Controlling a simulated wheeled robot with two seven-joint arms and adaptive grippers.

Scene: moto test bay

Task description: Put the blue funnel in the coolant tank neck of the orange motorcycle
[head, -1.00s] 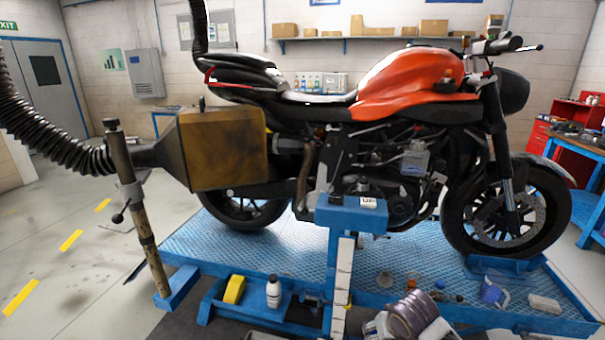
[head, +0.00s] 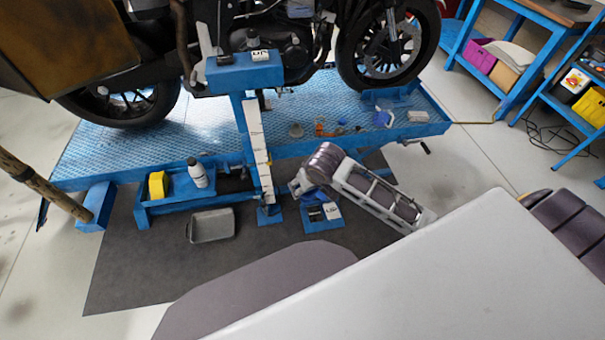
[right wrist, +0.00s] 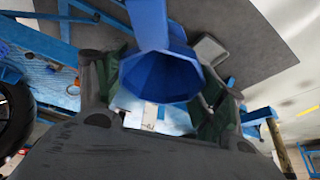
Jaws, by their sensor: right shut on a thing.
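The blue funnel (right wrist: 160,72) is in the right wrist view, with its wide faceted end towards the camera and a blue part running up to the top edge. My right gripper (right wrist: 158,95) is shut on it, with dark fingers and green pads on either side. Only the lower part of the motorcycle (head: 290,52) shows at the top of the head view. Its orange tank and the coolant tank neck are out of view. My left gripper is not in view.
The motorcycle stands on a blue lift platform (head: 215,145) with small parts along its front edge. A blue post tray (head: 245,72) stands before the bike. A yellow item (head: 158,185), a white bottle (head: 198,174) and a grey pan (head: 212,225) are lower left. Blue workbenches are at right.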

